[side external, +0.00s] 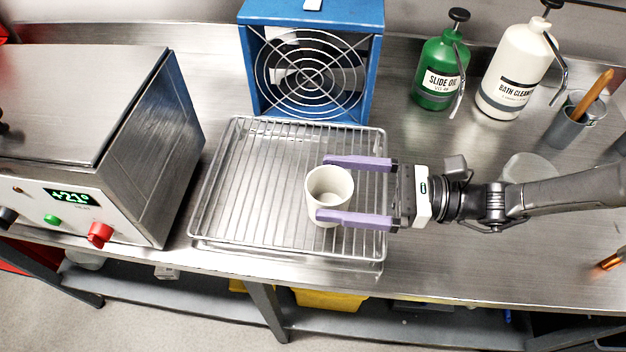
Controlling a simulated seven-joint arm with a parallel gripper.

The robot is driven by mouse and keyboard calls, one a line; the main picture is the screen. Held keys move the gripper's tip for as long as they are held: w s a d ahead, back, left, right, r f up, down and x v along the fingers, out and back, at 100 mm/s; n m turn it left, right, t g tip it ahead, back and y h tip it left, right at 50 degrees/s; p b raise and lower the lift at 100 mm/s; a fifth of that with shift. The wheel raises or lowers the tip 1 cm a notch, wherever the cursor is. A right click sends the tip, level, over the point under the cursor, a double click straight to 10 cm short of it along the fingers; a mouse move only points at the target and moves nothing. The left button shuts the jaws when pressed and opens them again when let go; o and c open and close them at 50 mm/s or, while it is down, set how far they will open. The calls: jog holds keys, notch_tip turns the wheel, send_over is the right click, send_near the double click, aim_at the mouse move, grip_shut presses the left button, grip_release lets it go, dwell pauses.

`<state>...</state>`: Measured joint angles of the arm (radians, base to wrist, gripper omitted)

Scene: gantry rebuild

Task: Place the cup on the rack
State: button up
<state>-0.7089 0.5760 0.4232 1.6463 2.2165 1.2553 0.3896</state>
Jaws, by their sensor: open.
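A white cup (329,190) stands upright on the right part of the wire rack (250,165), its mouth facing up. The rack lies on the steel bench. My gripper (320,188) reaches in from the right, with its two purple fingers on either side of the cup, one behind and one in front. The fingers are spread open. I cannot tell whether either finger touches the cup. The near finger hides a little of the cup's front side.
A blue fan box (312,65) stands behind the rack. A metal machine (90,140) with a display stands at the left. A green bottle (440,75), a white bottle (512,75) and a grey cup (578,118) with a wooden handle stand at the back right. The rack's left half is empty.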

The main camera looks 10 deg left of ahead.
jog(key=d, duration=0.7)
jog(key=shift+d, duration=0.15)
jog(key=shift+s+d+r, duration=0.1)
jog(key=shift+d+r, duration=0.05)
jog(key=shift+r, duration=0.15)
jog(key=s+d+r+n+g+h, duration=0.25)
jog(key=s+d+r+n, duration=0.2)
jog(key=d, duration=0.25)
jog(key=s+d+r+n+g+h, duration=0.1)
jog(key=s+d+r+n+h, duration=0.25)
jog(key=d+n, duration=0.25)
jog(key=s+d+n+t+h, duration=0.2)
jog(key=d+t+h, duration=0.1)
jog(key=d, duration=0.7)
jog(key=s+d+n+t+h, duration=0.3)
jog(key=d+h, duration=0.2)
jog(key=d, duration=0.5)
jog(key=s+d+n+t+h, duration=0.2)
jog(key=s+d+t+h, duration=0.1)
jog(key=d, duration=0.7)
jog(key=shift+s+f+h, duration=0.2)
jog(key=shift+h, duration=0.3)
